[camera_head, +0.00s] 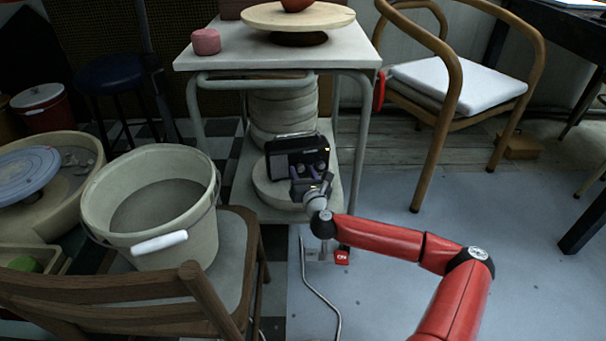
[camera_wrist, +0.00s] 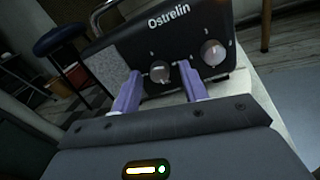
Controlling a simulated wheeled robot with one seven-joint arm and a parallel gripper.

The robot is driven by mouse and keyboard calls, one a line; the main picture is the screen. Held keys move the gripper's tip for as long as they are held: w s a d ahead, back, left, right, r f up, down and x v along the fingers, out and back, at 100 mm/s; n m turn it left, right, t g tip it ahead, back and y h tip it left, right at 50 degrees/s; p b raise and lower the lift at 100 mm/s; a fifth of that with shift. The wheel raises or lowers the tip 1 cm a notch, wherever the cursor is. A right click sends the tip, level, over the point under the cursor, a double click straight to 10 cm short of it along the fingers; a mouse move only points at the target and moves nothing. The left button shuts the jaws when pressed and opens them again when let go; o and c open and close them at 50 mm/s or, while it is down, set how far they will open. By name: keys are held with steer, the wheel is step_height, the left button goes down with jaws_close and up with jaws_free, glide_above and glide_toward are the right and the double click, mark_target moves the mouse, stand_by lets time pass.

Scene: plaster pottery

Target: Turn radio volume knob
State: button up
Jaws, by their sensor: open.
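The black radio (camera_head: 297,157) stands on a round slab on the lower shelf of the small table. In the wrist view the radio (camera_wrist: 150,40) shows the name "Ostrelin", a grey speaker panel at left and two silver knobs. The left knob (camera_wrist: 159,72) appears between the fingertips of my gripper (camera_wrist: 157,75). The right knob (camera_wrist: 212,52) is to the right of the fingers. My gripper is open, with its two purple fingers pointing at the radio front. I cannot tell whether either finger touches the left knob. In the head view my gripper (camera_head: 307,172) partly hides the radio front.
The table top (camera_head: 280,58) with its metal legs stands over the radio. A beige bucket (camera_head: 155,205) sits on a wooden chair (camera_head: 225,290) at left. A wooden armchair (camera_head: 450,90) stands at right. The grey floor at right is mostly clear.

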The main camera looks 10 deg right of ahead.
steer(key=shift+c, duration=0.4)
jaws_close()
